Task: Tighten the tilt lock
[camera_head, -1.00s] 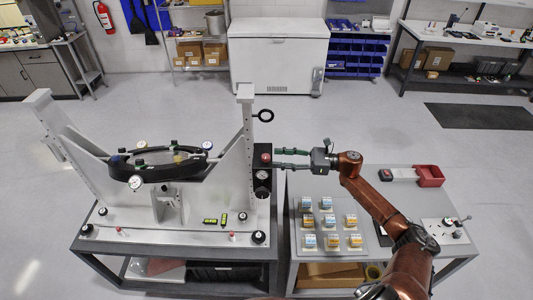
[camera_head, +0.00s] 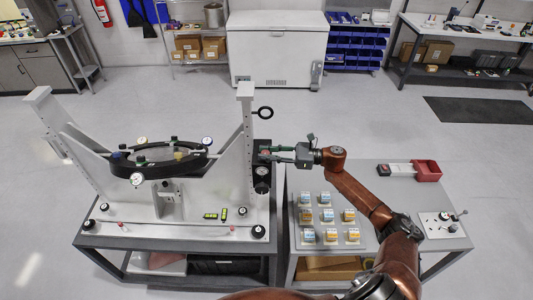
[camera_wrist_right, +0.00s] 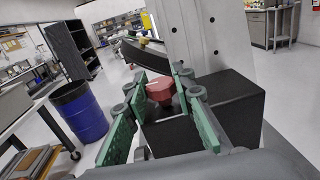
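The mirror fixture has a round black ring (camera_head: 160,172) hung between two light grey uprights. On its right side is a black block (camera_head: 262,172) with a red knob (camera_head: 265,154), which I take to be the tilt lock. In the right wrist view the red knob (camera_wrist_right: 160,90) sits between the green finger pads, near the tips. My right gripper (camera_head: 270,153) reaches in from the right with its two fingers apart, one on each side of the knob. I cannot tell whether either pad touches it. My left gripper is not in view.
A black ring handle (camera_head: 265,113) sticks out right of the upright. The right-hand table holds a panel with several small labelled blocks (camera_head: 328,215), a red bin (camera_head: 427,170) and a small plate with a lever (camera_head: 441,224).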

